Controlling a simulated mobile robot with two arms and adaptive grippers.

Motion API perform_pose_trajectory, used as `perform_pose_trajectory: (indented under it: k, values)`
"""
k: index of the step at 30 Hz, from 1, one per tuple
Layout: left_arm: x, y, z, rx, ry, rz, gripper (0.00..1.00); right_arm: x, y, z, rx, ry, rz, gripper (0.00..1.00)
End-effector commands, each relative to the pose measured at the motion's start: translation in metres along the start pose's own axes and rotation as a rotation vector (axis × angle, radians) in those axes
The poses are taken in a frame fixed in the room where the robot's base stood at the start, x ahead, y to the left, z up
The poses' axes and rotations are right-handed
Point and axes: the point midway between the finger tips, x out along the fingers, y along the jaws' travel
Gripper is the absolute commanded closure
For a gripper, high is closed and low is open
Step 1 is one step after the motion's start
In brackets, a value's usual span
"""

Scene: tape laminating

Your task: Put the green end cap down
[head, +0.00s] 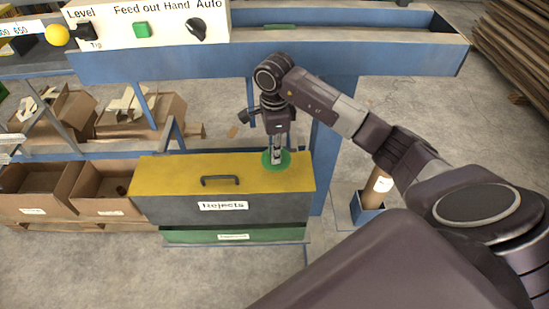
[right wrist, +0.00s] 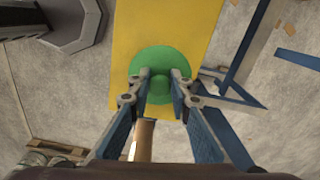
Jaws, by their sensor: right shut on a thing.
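The green end cap (head: 275,160) is a round green disc at the right end of the yellow lid of the Rejects box. My right gripper (head: 277,153) points down at it from above. In the right wrist view the green end cap (right wrist: 159,65) has a raised green knob in its middle, and the fingers of my right gripper (right wrist: 159,88) are shut on that knob. The disc is over the yellow lid (right wrist: 134,30); I cannot tell whether it touches it. My left gripper is not in view.
The yellow lid (head: 175,172) of the Rejects box has a black handle (head: 220,181) left of the cap. A blue machine frame (head: 350,62) runs behind. Open cardboard boxes (head: 105,187) stand at the left. A brown roll (head: 377,183) stands in a blue holder at the right.

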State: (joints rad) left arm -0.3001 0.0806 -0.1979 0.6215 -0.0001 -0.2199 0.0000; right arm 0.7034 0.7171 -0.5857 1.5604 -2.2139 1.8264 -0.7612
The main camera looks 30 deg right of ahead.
Motion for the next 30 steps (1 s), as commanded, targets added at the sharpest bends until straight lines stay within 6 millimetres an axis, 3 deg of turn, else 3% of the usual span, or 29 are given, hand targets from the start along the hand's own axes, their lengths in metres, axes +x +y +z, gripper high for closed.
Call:
perform_pose_trajectory:
  k: [8,19,20,24,30]
  values:
    - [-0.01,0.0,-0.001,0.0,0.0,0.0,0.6,0.036,0.001,0.001,0.001,-0.001,0.003,1.0]
    - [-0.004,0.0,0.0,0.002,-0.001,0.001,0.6,0.044,0.0,0.0,0.0,0.001,0.0,1.0]
    - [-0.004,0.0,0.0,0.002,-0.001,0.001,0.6,0.043,0.0,0.0,0.0,0.0,0.0,0.81]
    - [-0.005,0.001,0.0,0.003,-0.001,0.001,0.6,0.042,0.001,0.0,0.0,0.0,0.0,0.65]
    - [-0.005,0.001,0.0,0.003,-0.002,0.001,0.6,0.042,0.001,0.0,0.0,0.001,0.001,0.64]
